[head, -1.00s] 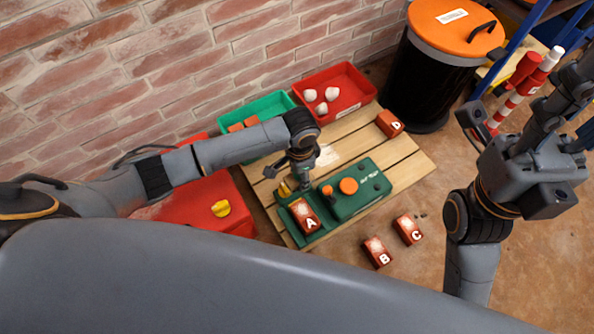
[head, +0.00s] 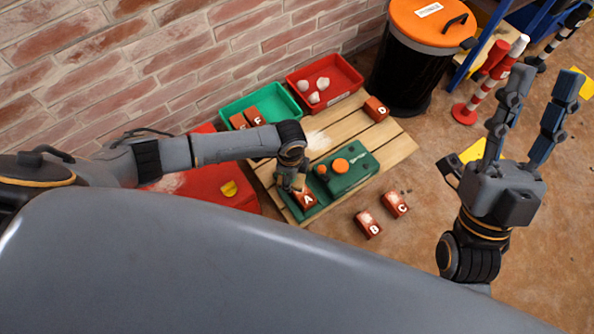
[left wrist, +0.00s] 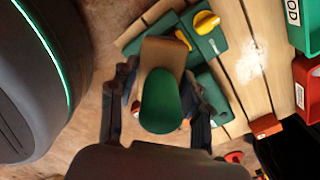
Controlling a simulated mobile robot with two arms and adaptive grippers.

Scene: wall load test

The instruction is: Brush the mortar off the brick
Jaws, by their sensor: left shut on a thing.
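Brick A (head: 307,200), red with a white letter, lies in a green holder (head: 322,207) on the wooden pallet. My left gripper (head: 291,183) is low at the brick's upper left, its fingers partly hidden in the head view. In the left wrist view it is shut on a brush (left wrist: 162,100) with a green rounded handle and a tan part beyond. The brush hides most of what lies under it, so I cannot tell whether it touches the brick. My right gripper (head: 540,88) is open and empty, raised at the right with its fingers apart.
A green machine with orange knobs (head: 352,177) sits beside the holder. Green (head: 228,106) and red (head: 352,78) bins stand at the wall. Brick D (head: 375,108) lies on the pallet; bricks B (head: 367,224) and C (head: 395,205) lie on the floor. A black bin (head: 408,75) stands behind.

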